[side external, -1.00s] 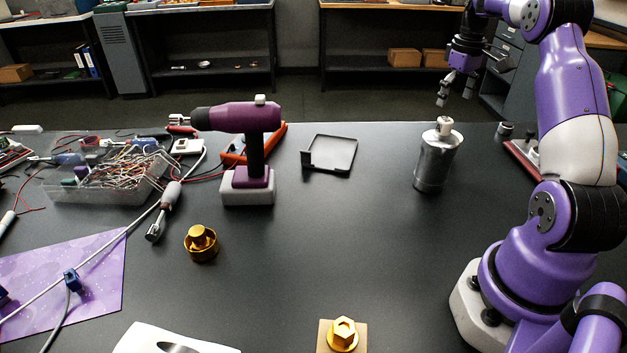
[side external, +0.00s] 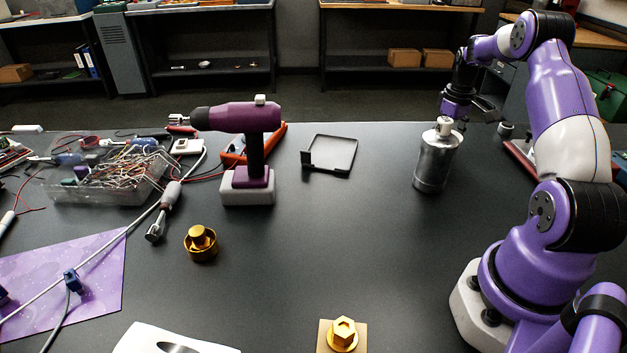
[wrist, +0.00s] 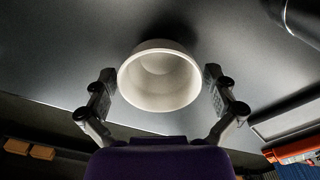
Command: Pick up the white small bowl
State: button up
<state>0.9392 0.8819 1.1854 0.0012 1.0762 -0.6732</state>
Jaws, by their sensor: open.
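The white small bowl (wrist: 159,82) shows in the wrist view, with its round rim facing the camera, on the dark table. My gripper (wrist: 158,75) is open, with one finger on each side of the bowl and the bowl between them. Whether the fingertips touch the bowl cannot be told. In the side view my gripper (side external: 458,104) is low at the table's far right, behind a silver can. The fingertips are mostly hidden there, and I cannot make out the bowl in that view.
The silver can (side external: 435,162) with a pale cap stands close in front of my gripper. A black tray (side external: 335,152) lies to its left, and a purple drill (side external: 245,118) stands on its base farther left. The middle of the table (side external: 330,240) is clear.

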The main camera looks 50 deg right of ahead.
jog(key=c, duration=1)
jog(key=shift+c, duration=0.2)
